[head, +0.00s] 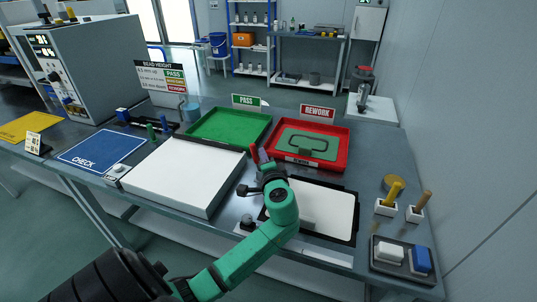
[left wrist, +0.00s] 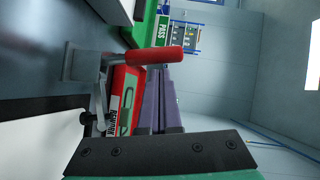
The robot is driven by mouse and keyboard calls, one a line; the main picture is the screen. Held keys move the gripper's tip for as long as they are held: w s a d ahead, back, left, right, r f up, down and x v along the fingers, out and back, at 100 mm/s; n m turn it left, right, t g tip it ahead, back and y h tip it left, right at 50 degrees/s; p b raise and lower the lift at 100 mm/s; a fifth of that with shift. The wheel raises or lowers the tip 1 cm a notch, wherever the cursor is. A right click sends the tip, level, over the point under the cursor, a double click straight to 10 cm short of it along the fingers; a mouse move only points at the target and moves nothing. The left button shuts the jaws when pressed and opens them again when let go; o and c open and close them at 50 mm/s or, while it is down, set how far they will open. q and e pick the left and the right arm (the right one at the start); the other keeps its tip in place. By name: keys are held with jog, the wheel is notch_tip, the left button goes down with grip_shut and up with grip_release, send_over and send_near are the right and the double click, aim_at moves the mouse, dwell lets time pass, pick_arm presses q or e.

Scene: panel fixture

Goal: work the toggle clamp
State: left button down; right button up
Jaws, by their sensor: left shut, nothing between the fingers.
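The toggle clamp shows best in the left wrist view, with a red handle (left wrist: 155,55) and a grey metal body (left wrist: 80,66). In the head view its red handle (head: 254,153) stands roughly upright just left of my left gripper (head: 266,166), whose wrist hides much of the clamp. In the left wrist view my left gripper's fingers (left wrist: 158,75) are together and empty, with their tips close by the handle. I cannot tell whether they touch it. A white panel (head: 330,206) in a dark frame lies right of my left arm. My right gripper is not in view.
A red REWORK tray (head: 343,157) with a dark loop-shaped part stands behind the clamp. A green PASS tray (head: 228,126) is left of it. A large white block (head: 180,172) lies left of my arm. Stamps, brushes and small blocks stand at the right.

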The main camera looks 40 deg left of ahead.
pick_arm(q)
jog(key=shift+a+r, duration=0.1)
dwell(0.3)
jog(key=shift+s+a+r+n+h+p, duration=0.1)
jog(key=shift+s+a+n+h+p, duration=0.1)
jog(key=shift+a+n+h+p, duration=0.3)
jog(key=shift+s+a+r+n+h+p, duration=0.2)
jog(key=shift+a+n+h+p, duration=0.45)
jog(key=shift+p, duration=0.45)
jog(key=shift+s+a+f+n+h+p, duration=0.3)
jog(key=shift+a+f+n+h+p, duration=0.35)
jog(key=shift+p, duration=0.7)
jog(key=shift+s+a+f+n+h+p, duration=0.35)
jog(key=shift+a+n+h+p, duration=0.55)
jog(key=shift+p, duration=0.45)
jog(key=shift+s+a+f+n+h+p, duration=0.25)
jog(key=shift+a+f+n+h+p, duration=0.25)
jog(key=shift+a+p, duration=0.65)
jog(key=shift+d, duration=0.25)
